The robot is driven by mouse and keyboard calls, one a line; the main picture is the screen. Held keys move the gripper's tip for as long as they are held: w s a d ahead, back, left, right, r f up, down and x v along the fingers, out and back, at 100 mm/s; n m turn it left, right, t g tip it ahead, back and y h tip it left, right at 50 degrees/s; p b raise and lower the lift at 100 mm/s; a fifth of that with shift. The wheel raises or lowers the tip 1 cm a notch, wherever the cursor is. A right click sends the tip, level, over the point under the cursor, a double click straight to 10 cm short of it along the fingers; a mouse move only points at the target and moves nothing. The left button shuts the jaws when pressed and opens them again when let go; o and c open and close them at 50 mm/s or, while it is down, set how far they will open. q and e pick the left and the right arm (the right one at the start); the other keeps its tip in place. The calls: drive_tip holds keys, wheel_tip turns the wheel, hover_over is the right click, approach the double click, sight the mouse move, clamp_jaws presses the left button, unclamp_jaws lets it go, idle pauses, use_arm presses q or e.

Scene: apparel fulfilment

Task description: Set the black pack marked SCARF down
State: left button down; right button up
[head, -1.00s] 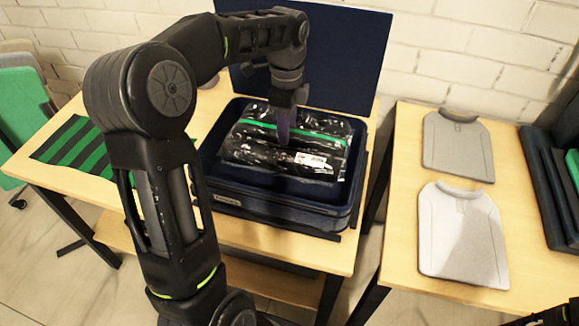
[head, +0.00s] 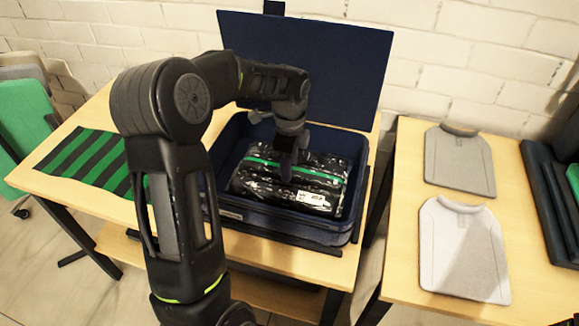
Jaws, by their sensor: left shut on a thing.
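The black pack (head: 262,186) is glossy, with a green stripe across it and a white label near its front right. It lies nearly flat inside the open navy case (head: 228,214), below the rim. The word SCARF is too small to read. My left gripper (head: 287,172) points down at the middle of the pack and is shut on it; its fingertips are hard to make out. I cannot tell whether the pack touches the case floor. My right gripper is not in view.
The case's lid (head: 310,65) stands open behind it. A green-and-black striped cloth (head: 88,160) lies left of the case on the wooden table (head: 108,196). Two grey shirt-shaped boards (head: 459,160) and (head: 462,250) lie on the right table (head: 405,215), beside dark folded items (head: 550,200).

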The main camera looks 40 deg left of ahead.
use_arm(q)
drive_tip(key=shift+f, duration=0.65)
drive_tip(key=shift+f, duration=0.2)
drive_tip(key=c, duration=0.8)
unclamp_jaws()
drive_tip(key=shift+r+b, duration=0.7)
drive_tip(key=shift+r, duration=3.25)
drive_tip(key=shift+c, duration=0.3)
